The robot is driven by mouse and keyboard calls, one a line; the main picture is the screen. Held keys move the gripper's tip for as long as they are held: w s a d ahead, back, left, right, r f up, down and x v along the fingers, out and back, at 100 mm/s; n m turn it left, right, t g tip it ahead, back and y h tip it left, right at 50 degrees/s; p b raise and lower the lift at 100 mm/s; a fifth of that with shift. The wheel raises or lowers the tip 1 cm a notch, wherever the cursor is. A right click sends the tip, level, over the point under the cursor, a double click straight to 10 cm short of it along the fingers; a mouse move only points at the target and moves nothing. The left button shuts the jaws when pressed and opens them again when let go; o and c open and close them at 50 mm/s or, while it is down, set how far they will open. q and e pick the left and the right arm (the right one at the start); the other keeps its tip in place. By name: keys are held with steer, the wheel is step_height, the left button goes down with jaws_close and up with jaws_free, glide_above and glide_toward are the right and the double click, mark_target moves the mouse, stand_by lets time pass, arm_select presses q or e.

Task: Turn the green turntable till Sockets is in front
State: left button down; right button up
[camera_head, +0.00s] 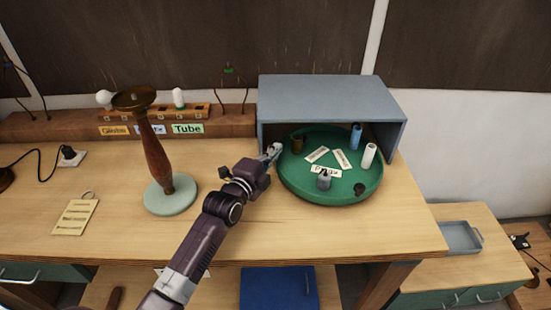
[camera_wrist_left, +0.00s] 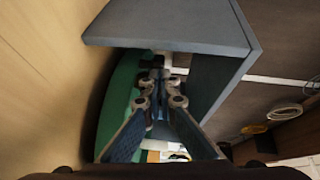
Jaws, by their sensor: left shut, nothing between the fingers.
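The green turntable (camera_head: 300,186) sits on the workbench, its back part under a grey open-fronted cover (camera_head: 330,97). It carries white labels (camera_head: 324,170) too small to read, a grey bottle (camera_head: 324,181) at the front, a white cylinder (camera_head: 369,156), a blue can (camera_head: 356,137), a brown pot (camera_head: 297,144) and a small dark round item (camera_head: 359,189). My left gripper (camera_head: 275,150) is shut and empty at the turntable's left rim; I cannot tell if it touches. In the left wrist view the fingers (camera_wrist_left: 160,88) point in under the cover beside the green turntable (camera_wrist_left: 118,100). My right gripper is out of view.
A lamp stand (camera_head: 157,155) with a brown column and pale base stands left of my arm. A bulb rack (camera_head: 155,112) with labels including Tube (camera_head: 187,128) is behind. A paper tag (camera_head: 76,217) lies at front left. The bench front right of my arm is clear.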

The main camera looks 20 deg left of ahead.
mark_target(277, 141)
arm_select(q)
steer(key=shift+w+a, duration=0.3)
steer(key=shift+w, duration=0.45)
steer(key=shift+w+b, duration=0.5)
steer(key=shift+w, duration=0.2)
steer(key=shift+w+a+b, duration=0.1)
steer(key=shift+w+b, duration=0.2)
steer(key=shift+w, duration=0.4)
steer(key=shift+w+a, duration=0.15)
steer(key=shift+w, duration=0.45)
steer(key=shift+w+b, duration=0.75)
steer(key=shift+w, duration=0.5)
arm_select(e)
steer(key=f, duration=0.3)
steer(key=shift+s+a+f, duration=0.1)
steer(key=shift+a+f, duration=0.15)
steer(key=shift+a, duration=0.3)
